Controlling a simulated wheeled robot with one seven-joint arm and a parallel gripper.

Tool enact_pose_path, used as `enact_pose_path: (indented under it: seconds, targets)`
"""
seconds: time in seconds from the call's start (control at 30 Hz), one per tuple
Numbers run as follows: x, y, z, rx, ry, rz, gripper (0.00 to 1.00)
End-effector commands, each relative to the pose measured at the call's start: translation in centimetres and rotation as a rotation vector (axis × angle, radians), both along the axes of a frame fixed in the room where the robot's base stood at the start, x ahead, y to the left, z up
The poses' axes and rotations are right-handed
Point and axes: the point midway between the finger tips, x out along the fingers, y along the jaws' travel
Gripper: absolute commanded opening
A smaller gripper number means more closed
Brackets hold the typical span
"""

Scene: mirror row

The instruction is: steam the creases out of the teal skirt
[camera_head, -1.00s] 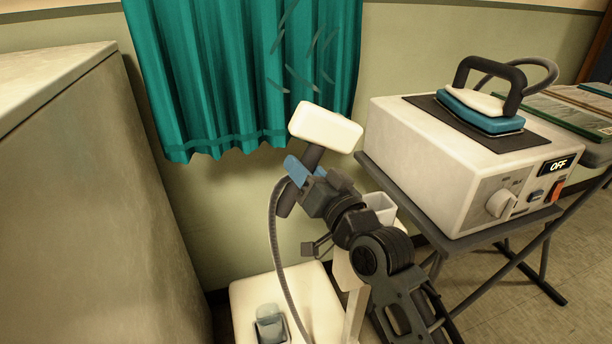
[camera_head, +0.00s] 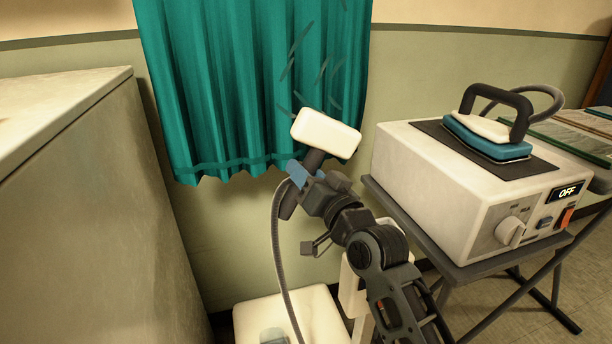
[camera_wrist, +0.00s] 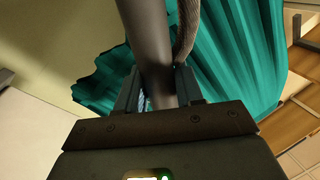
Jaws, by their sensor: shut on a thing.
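The teal skirt (camera_head: 225,90) hangs against the wall, with several dark crease marks on its right part. It also fills much of the wrist view (camera_wrist: 240,50). My gripper (camera_head: 308,178) is shut on the dark handle of the steamer (camera_head: 326,133), which has a white head and a grey hose. The head is in front of the skirt's lower right part, just below the lower creases. I cannot tell whether it touches the cloth. In the wrist view the handle (camera_wrist: 150,45) runs up between the fingers, and the white head is out of sight.
A white steamer base (camera_head: 290,315) stands on the floor below, joined by the hose. A boxy ironing station (camera_head: 440,185) with an iron (camera_head: 490,135) and an OFF display stands on a dark stand at right. A large pale cabinet (camera_head: 90,200) is close at left.

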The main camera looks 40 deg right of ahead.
Motion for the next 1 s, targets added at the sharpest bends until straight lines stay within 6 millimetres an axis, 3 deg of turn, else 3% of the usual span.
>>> enact_pose_path:
  seconds: [1.0]
  targets:
    - [0.0,0.0,6.8,-0.001,-0.003,-0.001,0.00]
